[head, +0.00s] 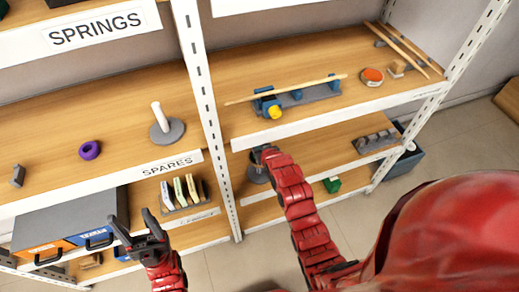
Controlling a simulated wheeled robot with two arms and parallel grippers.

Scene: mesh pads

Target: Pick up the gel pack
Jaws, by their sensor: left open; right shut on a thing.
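I cannot single out a gel pack for certain. Several thin upright packs (191,187), white and yellow-green, stand in a grey rack on the lower left shelf. My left gripper (132,225) is open and empty, in front of the grey box and left of that rack. My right gripper (264,152) is at the edge of the middle right shelf, above a dark round base (257,174). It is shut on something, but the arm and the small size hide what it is.
Above are a blue fixture with a yellow knob (274,112), a wooden rod (240,101) and an orange disc (371,76). A white peg (160,117) and purple ring (90,150) stand left. A white post (203,90) divides the shelves. A green block (331,185) lies low right.

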